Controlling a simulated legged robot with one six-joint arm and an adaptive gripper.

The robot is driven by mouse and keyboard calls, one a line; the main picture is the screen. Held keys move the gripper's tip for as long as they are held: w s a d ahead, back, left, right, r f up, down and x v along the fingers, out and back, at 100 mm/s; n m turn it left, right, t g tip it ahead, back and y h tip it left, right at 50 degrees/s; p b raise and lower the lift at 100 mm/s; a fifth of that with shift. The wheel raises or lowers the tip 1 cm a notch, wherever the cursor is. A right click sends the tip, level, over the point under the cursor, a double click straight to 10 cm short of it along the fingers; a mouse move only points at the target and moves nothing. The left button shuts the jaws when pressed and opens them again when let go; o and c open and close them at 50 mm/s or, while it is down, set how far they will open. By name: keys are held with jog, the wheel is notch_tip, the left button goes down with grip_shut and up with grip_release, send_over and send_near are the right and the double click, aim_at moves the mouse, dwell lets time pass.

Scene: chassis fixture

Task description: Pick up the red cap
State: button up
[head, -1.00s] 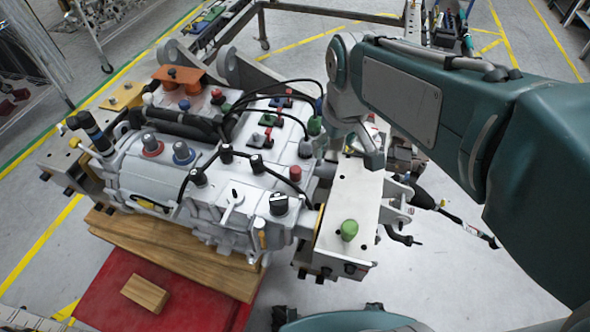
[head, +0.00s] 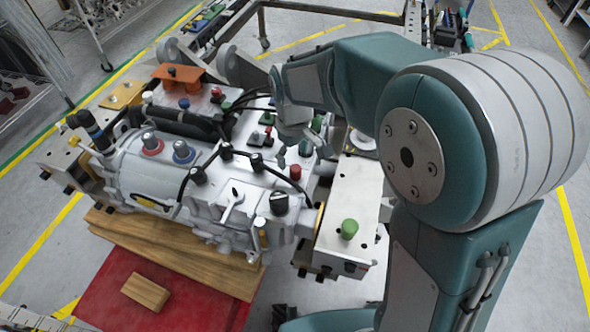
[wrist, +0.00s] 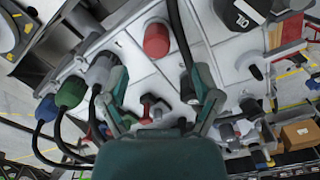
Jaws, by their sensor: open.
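The red cap (head: 296,172) stands upright on the white top of the chassis, near its right end. In the wrist view the red cap (wrist: 156,40) shows as a round red knob, above and roughly between my two fingers. My gripper (head: 293,155) is open and empty, over the chassis just behind the cap in the head view. In the wrist view my gripper's fingers (wrist: 161,88) are spread, with a black cable by the right one. The cap looks apart from both fingers.
Black cables run across the chassis (head: 225,205) near the cap. A green knob (head: 349,229) stands on the beige end plate (head: 350,190). In the wrist view a green connector (wrist: 71,92) and a grey one (wrist: 101,68) sit left of the cap. A wooden block (head: 145,292) lies on the red base.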

aim_at(295, 167)
notch_tip(295, 167, down, 6)
jog(key=shift+w+d+r, duration=0.1)
jog(key=shift+d+r, duration=0.05)
jog(key=shift+r, duration=0.05)
jog(key=c, duration=0.8)
